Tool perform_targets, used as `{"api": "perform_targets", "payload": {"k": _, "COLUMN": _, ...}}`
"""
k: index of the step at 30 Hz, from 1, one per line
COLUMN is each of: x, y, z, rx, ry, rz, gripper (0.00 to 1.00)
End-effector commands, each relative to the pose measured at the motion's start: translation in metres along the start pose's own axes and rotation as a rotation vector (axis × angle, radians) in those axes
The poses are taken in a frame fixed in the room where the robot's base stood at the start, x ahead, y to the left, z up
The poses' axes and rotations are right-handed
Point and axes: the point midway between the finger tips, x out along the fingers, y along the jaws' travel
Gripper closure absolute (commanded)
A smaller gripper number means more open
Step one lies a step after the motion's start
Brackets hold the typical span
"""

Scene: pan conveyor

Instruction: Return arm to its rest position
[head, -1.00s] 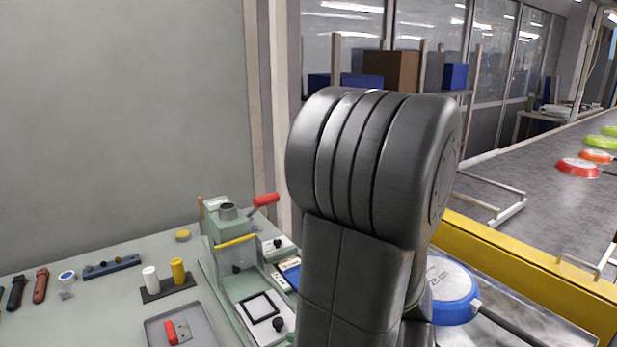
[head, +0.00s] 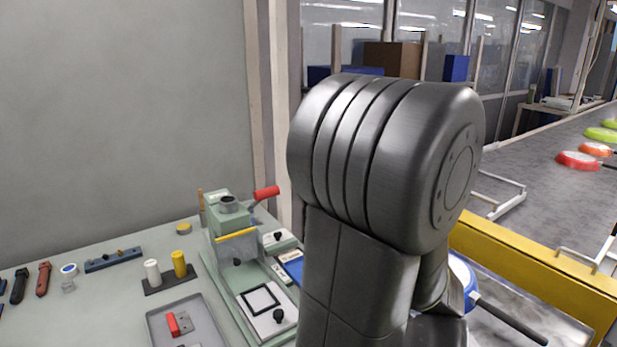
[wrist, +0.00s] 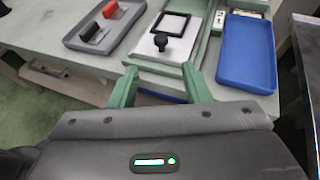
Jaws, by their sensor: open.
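My gripper (wrist: 160,88) shows in the wrist view with its two green fingers apart and nothing between them. It is over the front edge of the green workbench (wrist: 58,52), near the press with its black knob. In the head view my dark arm fills the middle of the picture and hides part of the bench and the blue pan (head: 462,277). My gripper is out of sight in the head view.
The press (head: 235,237) with a red handle stands on the bench. A grey tray (head: 160,323) holds a red-handled part. A blue tray (wrist: 247,52) lies at the right in the wrist view. A yellow rail (head: 530,262) borders the conveyor (head: 545,190), which carries several coloured pans.

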Motion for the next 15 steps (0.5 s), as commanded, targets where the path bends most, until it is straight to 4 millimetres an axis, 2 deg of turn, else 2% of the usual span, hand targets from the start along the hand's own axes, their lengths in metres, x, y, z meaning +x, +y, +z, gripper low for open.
{"api": "perform_targets", "payload": {"k": 15, "x": 0.067, "y": 0.001, "z": 0.000, "rx": -0.001, "ry": -0.001, "rz": 0.004, "gripper": 0.57}}
